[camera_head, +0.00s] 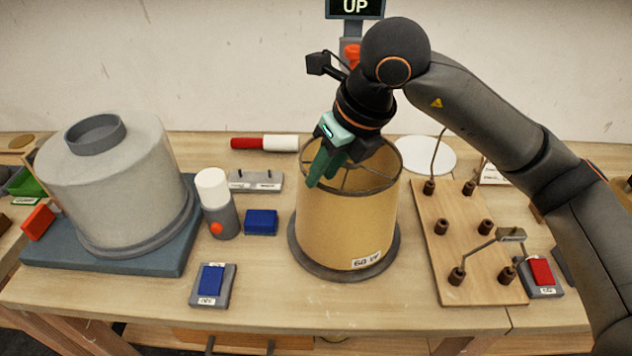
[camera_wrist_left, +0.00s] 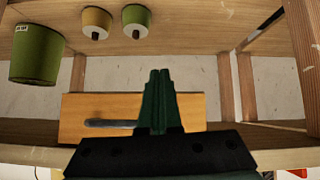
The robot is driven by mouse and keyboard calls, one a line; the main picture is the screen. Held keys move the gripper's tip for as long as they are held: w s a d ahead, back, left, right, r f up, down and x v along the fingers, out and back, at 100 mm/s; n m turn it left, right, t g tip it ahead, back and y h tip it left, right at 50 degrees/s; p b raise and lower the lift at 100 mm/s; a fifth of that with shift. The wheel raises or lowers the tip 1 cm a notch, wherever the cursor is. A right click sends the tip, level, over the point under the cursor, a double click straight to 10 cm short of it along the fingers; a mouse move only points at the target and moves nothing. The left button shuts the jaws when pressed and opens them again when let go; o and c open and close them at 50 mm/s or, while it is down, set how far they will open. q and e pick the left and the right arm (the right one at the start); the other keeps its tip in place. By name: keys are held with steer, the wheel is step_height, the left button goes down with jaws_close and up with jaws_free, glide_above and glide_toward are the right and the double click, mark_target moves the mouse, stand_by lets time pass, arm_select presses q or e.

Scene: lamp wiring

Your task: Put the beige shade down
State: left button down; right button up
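The beige shade (camera_head: 345,225) is an open-topped drum with a label low on its front, in the head view. It stands upright on a dark round base (camera_head: 308,266) on the table. My right gripper (camera_head: 325,172) has its green fingers at the left part of the shade's top rim and inner spokes. Its fingers look close together, but whether they grip the rim or a spoke cannot be told. My left gripper (camera_wrist_left: 158,95) shows only in the left wrist view, with its fingers together and nothing visible between them.
A large grey drum (camera_head: 115,185) stands on a blue slab at left. A wooden peg board (camera_head: 460,250) is close on the right. Green and tan cylinders (camera_wrist_left: 37,55) show in the left wrist view.

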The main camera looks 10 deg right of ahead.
steer(key=v, duration=0.6)
steer(key=shift+r, duration=0.3)
steer(key=shift+s, duration=0.15)
